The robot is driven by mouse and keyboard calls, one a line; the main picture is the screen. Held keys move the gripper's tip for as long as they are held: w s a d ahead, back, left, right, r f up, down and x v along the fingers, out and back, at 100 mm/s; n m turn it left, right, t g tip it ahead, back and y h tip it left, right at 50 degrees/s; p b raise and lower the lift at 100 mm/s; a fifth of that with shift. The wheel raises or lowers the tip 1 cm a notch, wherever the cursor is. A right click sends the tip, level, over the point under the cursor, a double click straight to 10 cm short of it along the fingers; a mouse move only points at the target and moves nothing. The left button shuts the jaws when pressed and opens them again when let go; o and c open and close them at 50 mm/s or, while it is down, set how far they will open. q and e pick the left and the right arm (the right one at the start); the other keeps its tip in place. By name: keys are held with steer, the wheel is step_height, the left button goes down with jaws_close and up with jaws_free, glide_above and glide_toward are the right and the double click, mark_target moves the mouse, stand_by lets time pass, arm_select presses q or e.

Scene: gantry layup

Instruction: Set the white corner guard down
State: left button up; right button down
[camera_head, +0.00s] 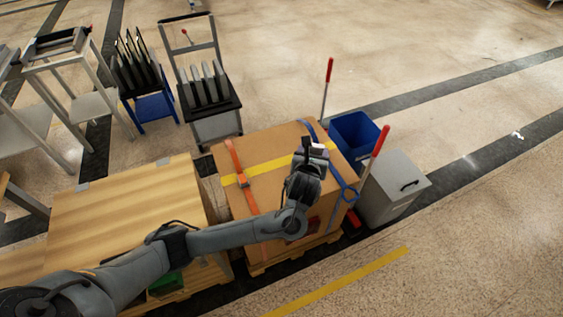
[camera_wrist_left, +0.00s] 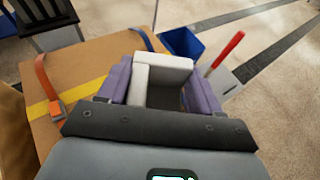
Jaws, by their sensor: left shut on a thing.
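My left gripper (camera_head: 311,151) is over the right part of a large cardboard box (camera_head: 257,147), near a blue strap (camera_head: 345,177). It is shut on the white corner guard (camera_head: 318,147), which shows only as a small pale patch in the head view. In the left wrist view the guard (camera_wrist_left: 165,62) is an L-shaped white piece between the purple finger pads (camera_wrist_left: 160,88). The gripper hides what lies under the guard, so I cannot tell whether it touches the box. My right gripper is not in view.
An orange strap (camera_head: 241,178) and yellow tape cross the box. A blue bin (camera_head: 354,133), a grey bin (camera_head: 393,190) and red-handled poles (camera_head: 327,80) stand close on the right. Racks (camera_head: 209,90) stand behind. Open floor lies beyond.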

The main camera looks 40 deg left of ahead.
arm_select(q)
steer(key=s+a+f+n+g+y, duration=0.1)
steer(key=s+a+f, duration=0.2)
steer(key=f, duration=0.4)
steer(key=s+a+f+n+g+y, duration=0.15)
steer(key=s+f, duration=0.25)
steer(key=f, duration=0.4)
steer(key=b, duration=0.6)
glide_above(283, 194)
steer(key=w+a, duration=0.2)
steer(key=a, duration=0.4)
steer(key=shift+t, duration=0.35)
steer(key=f, duration=0.6)
steer(key=shift+s+d+f, duration=0.1)
steer(key=shift+d+f, duration=0.1)
steer(key=shift+d, duration=0.05)
step_height(283, 194, down, 4)
steer(key=b, duration=0.2)
steer(key=shift+b, duration=0.3)
steer(key=o, duration=1)
steer(key=shift+f, duration=0.1)
